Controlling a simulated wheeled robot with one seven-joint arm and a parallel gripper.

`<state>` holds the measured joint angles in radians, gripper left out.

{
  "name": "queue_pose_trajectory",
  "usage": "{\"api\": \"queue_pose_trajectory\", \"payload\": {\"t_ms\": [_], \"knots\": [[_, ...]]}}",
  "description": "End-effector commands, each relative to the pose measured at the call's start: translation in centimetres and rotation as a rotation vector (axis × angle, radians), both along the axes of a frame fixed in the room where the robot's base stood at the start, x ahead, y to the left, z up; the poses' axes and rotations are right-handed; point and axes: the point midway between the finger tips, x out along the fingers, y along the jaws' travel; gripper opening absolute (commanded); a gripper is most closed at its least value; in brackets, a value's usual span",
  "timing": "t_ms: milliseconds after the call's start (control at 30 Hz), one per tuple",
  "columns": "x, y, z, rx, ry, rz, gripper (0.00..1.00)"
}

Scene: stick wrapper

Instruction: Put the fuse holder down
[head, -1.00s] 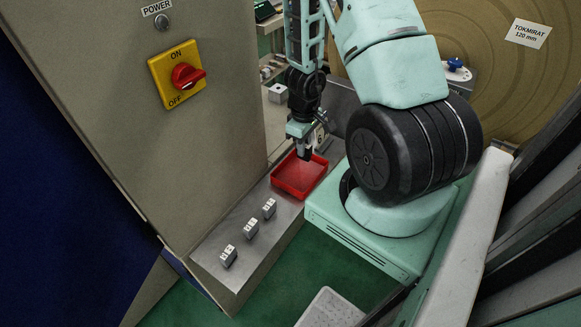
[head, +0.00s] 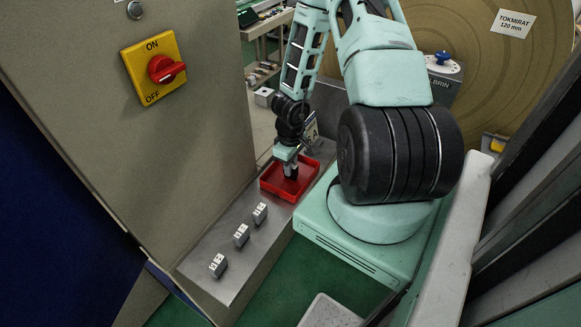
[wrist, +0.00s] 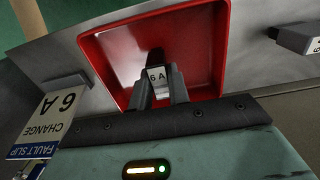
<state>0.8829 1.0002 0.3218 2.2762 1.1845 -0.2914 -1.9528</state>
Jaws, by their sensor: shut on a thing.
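My gripper (head: 290,173) points down inside the outline of the red tray (head: 271,187), which sits on the metal ledge. In the wrist view, my gripper (wrist: 160,92) is shut on the fuse holder (wrist: 157,74), a dark piece with a pale "6 A" label. The red tray (wrist: 100,58) surrounds it there. I cannot tell whether the fuse holder touches the tray floor. In the head view the fuse holder is too hidden and small to make out.
Three grey fuse holders stand in a row on the ledge: near (head: 218,265), middle (head: 241,235) and far (head: 260,213). A "6 A CHANGE FAULT SLIP" card (wrist: 50,122) is beside the tray. A cabinet with a red switch (head: 165,69) rises at left.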

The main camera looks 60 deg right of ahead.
Motion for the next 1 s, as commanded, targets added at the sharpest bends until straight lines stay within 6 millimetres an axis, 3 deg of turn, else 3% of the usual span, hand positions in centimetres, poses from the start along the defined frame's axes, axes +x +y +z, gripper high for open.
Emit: {"api": "queue_pose_trajectory", "payload": {"t_ms": [133,167,200,233,633,1000], "knots": [[-0.1,0.0,-0.2,0.002,0.003,0.000,0.00],[-0.1,0.0,-0.2,0.002,0.003,0.000,0.26],[-0.1,0.0,-0.2,0.002,0.003,0.000,0.37],[-0.1,0.0,-0.2,0.002,0.003,0.000,0.39],[0.0,0.0,0.9,0.000,0.002,0.004,0.39],[0.0,0.1,8.2,-0.002,0.003,0.006,0.39]]}}
